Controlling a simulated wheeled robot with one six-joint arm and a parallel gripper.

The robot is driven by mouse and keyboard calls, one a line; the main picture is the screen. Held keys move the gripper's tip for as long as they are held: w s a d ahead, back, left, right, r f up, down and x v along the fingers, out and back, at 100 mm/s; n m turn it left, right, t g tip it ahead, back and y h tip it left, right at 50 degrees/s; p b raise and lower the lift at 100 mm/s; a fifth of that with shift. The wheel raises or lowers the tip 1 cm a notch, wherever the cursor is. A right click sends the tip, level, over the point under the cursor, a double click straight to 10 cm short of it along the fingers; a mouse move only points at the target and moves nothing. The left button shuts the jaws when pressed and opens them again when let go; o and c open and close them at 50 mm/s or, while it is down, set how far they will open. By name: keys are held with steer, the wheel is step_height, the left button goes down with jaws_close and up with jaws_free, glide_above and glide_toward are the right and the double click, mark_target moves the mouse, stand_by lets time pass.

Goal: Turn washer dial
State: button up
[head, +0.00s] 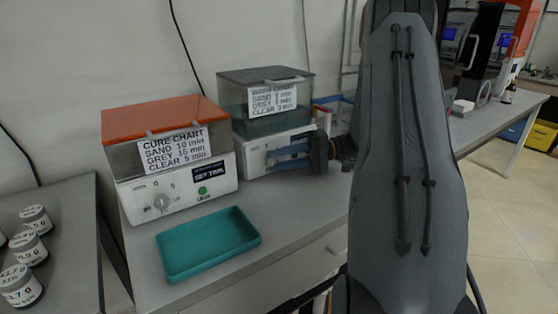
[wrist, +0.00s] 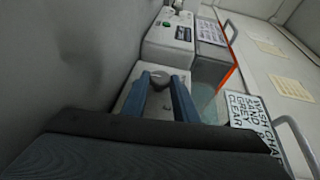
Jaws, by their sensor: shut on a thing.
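The washer (head: 257,152) is the white box with a dark see-through lid and a wash chart, at the back of the bench in the head view. My gripper (head: 270,159) reaches its front panel from the right, with blue fingers at the panel. In the wrist view my gripper (wrist: 161,79) has its two blue fingers on either side of the washer dial (wrist: 160,84), shut on it. The fingers hide much of the dial, and I cannot read its setting. In the head view the fingers and arm cover the dial.
The curing machine (head: 220,172) with an orange lid stands left of the washer, with its own dial (head: 161,202). A teal tray (head: 258,240) lies in front. Several labelled jars (head: 36,219) stand on the left table. My arm blocks the right part of the bench.

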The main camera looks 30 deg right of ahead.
steer(key=shift+a+f, duration=0.1)
steer(key=o, duration=1)
steer(key=shift+b+v, duration=0.35)
steer(key=shift+v, duration=3.6)
